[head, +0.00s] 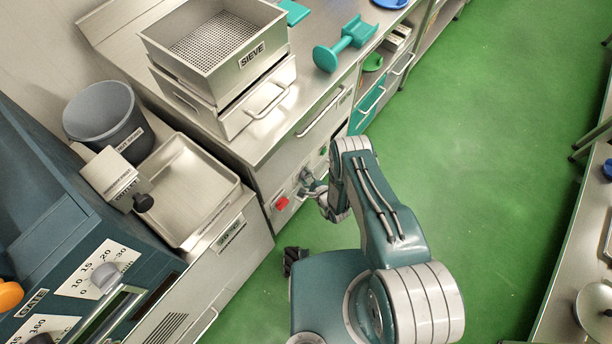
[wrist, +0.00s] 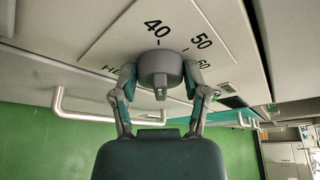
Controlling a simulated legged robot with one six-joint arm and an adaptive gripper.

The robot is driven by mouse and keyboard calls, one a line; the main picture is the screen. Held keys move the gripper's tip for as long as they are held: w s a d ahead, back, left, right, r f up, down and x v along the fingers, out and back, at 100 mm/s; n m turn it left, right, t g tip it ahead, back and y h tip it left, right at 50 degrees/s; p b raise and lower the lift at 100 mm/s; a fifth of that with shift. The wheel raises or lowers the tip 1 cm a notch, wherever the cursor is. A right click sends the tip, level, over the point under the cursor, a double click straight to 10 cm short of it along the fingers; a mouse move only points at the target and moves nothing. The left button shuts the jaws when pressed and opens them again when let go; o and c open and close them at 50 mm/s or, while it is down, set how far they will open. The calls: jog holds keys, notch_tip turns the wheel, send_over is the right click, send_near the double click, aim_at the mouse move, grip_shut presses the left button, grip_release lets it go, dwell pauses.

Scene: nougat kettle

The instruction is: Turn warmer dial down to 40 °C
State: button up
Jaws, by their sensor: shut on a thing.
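The warmer dial is a round grey knob (wrist: 160,68) on a white scale plate (wrist: 112,45) in the wrist view. The plate shows 40 above the knob, with 50 and 60 to its right. My gripper (wrist: 160,80) has one finger on each side of the knob and is shut on it. A short tab on the knob faces the bottom of the picture; I cannot tell which mark the dial is set to. In the head view my gripper (head: 310,187) is at the cabinet front, where the dial is small and mostly hidden.
A red part (head: 282,203) is on the cabinet front beside my gripper. A bar handle (wrist: 75,112) sticks out near the left finger in the wrist view. The steel sieve (head: 215,45) stands on the counter above. The green floor (head: 480,150) to the right is clear.

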jog(key=o, duration=1.1)
jog(key=shift+a, duration=0.1)
jog(key=shift+o, duration=0.2)
jog(key=v, duration=1.2)
jog(key=shift+f, duration=0.2)
